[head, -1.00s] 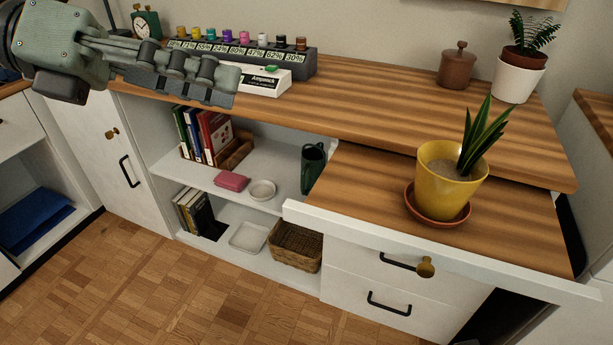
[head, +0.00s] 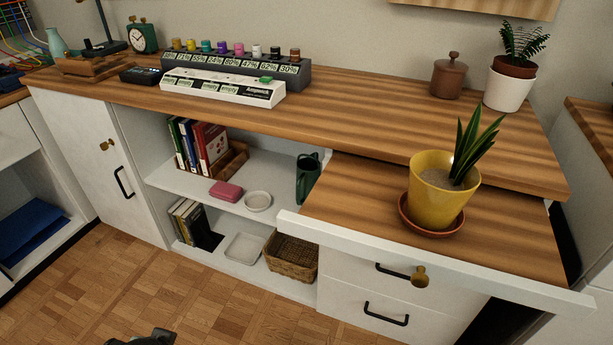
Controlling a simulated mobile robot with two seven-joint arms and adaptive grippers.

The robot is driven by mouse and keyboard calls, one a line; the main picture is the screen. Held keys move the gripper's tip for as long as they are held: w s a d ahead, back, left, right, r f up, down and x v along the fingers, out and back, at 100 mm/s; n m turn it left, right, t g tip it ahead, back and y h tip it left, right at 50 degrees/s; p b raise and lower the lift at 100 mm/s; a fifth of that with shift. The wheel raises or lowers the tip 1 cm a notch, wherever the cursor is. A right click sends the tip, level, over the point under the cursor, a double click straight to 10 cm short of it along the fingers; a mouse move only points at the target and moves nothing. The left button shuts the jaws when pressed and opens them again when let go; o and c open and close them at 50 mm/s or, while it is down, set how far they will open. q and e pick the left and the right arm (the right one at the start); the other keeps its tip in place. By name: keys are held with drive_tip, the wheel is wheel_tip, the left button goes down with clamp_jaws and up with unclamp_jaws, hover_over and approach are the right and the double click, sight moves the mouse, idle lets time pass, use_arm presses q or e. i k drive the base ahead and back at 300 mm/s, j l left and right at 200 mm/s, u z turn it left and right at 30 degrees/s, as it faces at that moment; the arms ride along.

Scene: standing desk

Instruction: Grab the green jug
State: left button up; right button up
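The green jug (head: 306,180) is dark green and stands upright at the right end of the upper shelf, under the desk top. It is beside the drawer unit, whose pulled-out top hangs close to it on the right. A handle-like loop shows near its upper part. A dark piece of my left gripper (head: 150,338) appears to show at the bottom edge of the head view, far below and left of the jug. Most of it is cut off, so its fingers cannot be read. My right gripper is out of view.
A white bowl (head: 257,202) and pink case (head: 226,191) lie left of the jug, with books (head: 205,147) beyond. A wicker basket (head: 291,258) is below. A yellow plant pot (head: 437,194) stands on the pulled-out wooden surface (head: 354,200). The floor in front is clear.

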sight(307, 184)
drive_tip(key=j+z, duration=0.15)
drive_tip(key=z, duration=0.3)
drive_tip(key=j+z, duration=0.15)
drive_tip(key=z, duration=0.3)
drive_tip(key=j+z, duration=0.15)
drive_tip(key=z, duration=0.35)
drive_tip(key=k+j+z, duration=0.1)
drive_tip(key=j+z, duration=0.15)
drive_tip(key=k+j+z, duration=0.1)
drive_tip(key=j+z, duration=0.15)
drive_tip(key=j, duration=0.15)
drive_tip(key=k+j+z, duration=0.3)
drive_tip(key=j, duration=1.05)
drive_tip(key=k+j+z, duration=0.05)
